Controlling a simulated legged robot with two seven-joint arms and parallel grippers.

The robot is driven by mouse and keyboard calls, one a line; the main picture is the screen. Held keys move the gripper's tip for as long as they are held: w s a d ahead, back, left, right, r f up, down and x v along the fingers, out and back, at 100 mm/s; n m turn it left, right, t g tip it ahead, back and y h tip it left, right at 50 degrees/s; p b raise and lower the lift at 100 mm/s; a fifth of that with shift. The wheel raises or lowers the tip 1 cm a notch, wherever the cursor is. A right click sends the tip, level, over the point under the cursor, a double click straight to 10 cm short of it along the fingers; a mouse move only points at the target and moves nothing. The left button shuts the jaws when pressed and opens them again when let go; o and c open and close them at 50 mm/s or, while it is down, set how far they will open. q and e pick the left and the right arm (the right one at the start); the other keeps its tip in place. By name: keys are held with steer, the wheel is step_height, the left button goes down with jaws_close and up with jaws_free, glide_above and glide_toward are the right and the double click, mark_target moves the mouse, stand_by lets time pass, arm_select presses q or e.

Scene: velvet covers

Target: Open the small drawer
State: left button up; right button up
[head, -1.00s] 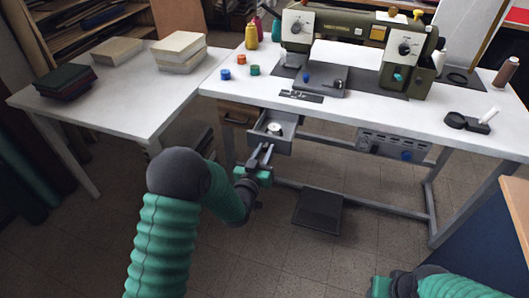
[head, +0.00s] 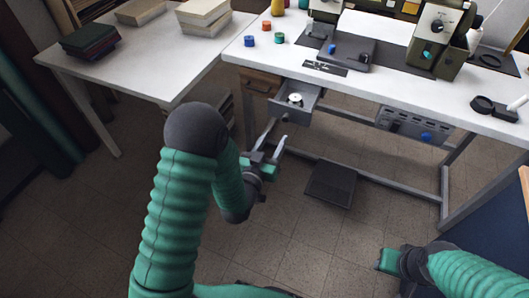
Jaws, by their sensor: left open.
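The small drawer (head: 312,104) is a grey metal tray under the left part of the sewing table. It stands pulled out, and a round white-and-dark item (head: 295,99) shows inside it. My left gripper (head: 276,138) is just below and in front of the drawer, its two fingers apart with nothing between them. It looks clear of the drawer front, though the exact gap is hard to judge. My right gripper (head: 382,261) is low at the right, away from the drawer. Its fingers are too unclear to read.
The white sewing table (head: 400,98) carries a green sewing machine (head: 436,40) and small coloured spools. A wooden drawer (head: 260,84) is left of the small drawer. A grey control box (head: 414,124) hangs to the right. A dark pedal (head: 331,183) lies on the floor.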

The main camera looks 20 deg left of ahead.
arm_select(q)
steer(key=s+p, duration=0.2)
steer(key=s, duration=0.5)
steer(key=shift+s+a, duration=0.15)
steer(key=shift+s, duration=0.15)
steer(key=s+f+m+g, duration=0.1)
steer(key=s+f+g, duration=0.1)
steer(key=s+g, duration=1.3)
step_height(320, 180, up, 24)
steer(key=p, duration=2.4)
steer(key=shift+s+y+p, duration=0.15)
steer(key=shift+y+p, duration=0.15)
steer(key=shift+p, duration=0.05)
